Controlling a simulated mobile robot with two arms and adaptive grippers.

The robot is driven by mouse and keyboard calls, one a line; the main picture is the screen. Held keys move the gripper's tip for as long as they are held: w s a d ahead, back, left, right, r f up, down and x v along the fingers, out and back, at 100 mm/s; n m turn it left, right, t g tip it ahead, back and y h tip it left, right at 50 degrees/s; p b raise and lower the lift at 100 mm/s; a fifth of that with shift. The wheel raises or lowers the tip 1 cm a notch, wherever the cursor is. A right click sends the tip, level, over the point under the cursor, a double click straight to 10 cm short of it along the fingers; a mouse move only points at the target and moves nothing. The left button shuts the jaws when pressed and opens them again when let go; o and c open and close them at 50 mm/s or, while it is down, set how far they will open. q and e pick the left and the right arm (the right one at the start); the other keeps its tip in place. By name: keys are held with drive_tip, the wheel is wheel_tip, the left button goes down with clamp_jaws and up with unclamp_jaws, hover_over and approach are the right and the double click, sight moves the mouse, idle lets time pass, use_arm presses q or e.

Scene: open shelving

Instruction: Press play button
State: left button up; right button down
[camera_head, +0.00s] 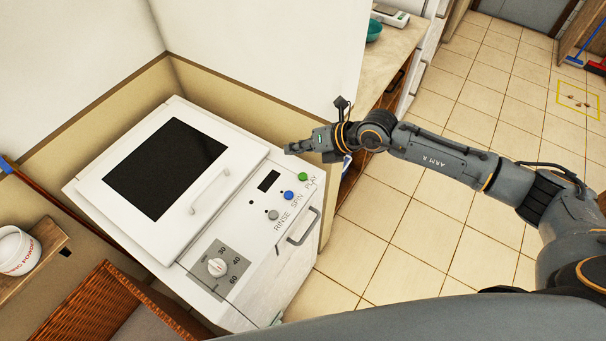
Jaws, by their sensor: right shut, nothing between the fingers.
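A white washing machine (262,232) stands at the left centre with its dark-windowed lid closed. On its top panel the green button (303,177) is labelled PLAY. The blue SPIN button (288,195) and the grey RINSE button (272,214) sit beside it in a row. My right gripper (291,149) is shut and empty. In the picture it lies just above the green button, with a gap between its tip and the button. Its height over the panel is hard to tell. My left gripper is not in view.
A temperature dial (217,267) sits at the panel's near end. A wooden counter (392,45) is behind my right arm. Tiled floor (400,240) is open to the right.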

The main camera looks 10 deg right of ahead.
drive_tip(key=d, duration=0.1)
drive_tip(key=w+d+f+h, duration=0.1)
drive_tip(key=d, duration=0.1)
drive_tip(key=shift+f+h, duration=0.15)
drive_tip(key=shift+h, duration=0.15)
drive_tip(key=shift+f, duration=0.1)
drive_tip(key=b, duration=0.6)
hover_over(306, 177)
wheel_tip(306, 177, down, 8)
drive_tip(key=shift+r, duration=0.15)
drive_tip(key=shift+w+f+b, duration=0.1)
drive_tip(key=shift+f+b, duration=0.2)
drive_tip(key=shift+f, duration=0.15)
idle(0.6)
drive_tip(key=shift+f, duration=0.45)
